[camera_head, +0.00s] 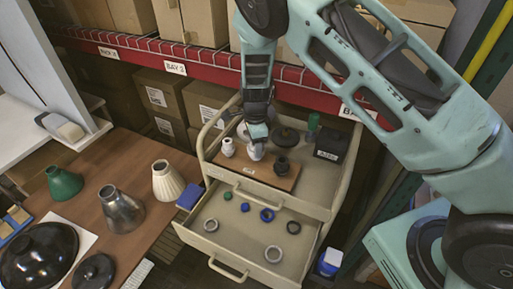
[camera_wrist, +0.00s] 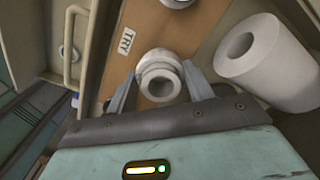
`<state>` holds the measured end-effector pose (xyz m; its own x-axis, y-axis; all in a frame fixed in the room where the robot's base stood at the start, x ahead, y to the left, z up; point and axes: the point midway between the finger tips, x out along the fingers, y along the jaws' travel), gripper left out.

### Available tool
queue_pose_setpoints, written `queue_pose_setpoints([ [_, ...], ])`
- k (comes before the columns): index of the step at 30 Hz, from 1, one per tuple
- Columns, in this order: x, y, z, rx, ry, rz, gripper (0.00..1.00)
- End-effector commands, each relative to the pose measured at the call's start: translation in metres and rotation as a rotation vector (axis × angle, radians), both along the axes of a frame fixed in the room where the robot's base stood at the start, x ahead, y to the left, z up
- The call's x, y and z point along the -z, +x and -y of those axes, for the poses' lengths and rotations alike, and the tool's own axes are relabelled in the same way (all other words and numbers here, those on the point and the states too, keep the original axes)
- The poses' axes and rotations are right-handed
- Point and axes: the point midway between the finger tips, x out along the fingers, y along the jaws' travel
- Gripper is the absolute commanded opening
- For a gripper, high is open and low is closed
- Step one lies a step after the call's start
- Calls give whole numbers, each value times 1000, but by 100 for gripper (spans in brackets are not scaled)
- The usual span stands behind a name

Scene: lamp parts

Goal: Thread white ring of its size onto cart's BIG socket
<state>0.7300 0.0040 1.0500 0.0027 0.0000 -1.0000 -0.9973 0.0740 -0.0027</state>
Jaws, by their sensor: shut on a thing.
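The cart (camera_head: 322,212) carries a brown board (camera_head: 270,181) with several sockets on its upper tray. My gripper (camera_head: 256,138) points down over the middle white socket (camera_head: 255,153). In the wrist view its two fingers (camera_wrist: 160,92) are shut on either side of a white ring (camera_wrist: 158,85), at a white, stepped, round piece with a dark hole. The ring and socket are close in colour, so I cannot tell how far the ring is around the socket. Another white socket (camera_head: 228,147) stands to the left and a black one (camera_head: 282,165) to the right.
The open drawer below holds pale rings (camera_head: 273,254), a blue ring (camera_head: 267,215) and a black ring (camera_head: 294,227).

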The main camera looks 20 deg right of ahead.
Motion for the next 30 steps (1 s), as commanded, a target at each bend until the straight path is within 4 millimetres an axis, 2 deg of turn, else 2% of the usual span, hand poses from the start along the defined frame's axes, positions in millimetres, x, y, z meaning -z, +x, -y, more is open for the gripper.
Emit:
queue_pose_setpoints([
  [1,2,-5,1,42,-3,-13,24],
  [9,4,-4,1,257,-3,-13,24],
  [22,4,-4,0,302,-3,-12,24],
  [27,3,-3,1,436,-4,-12,24],
  [28,5,-3,1,429,-3,-12,60],
  [30,5,-3,1,426,-2,-11,77],
])
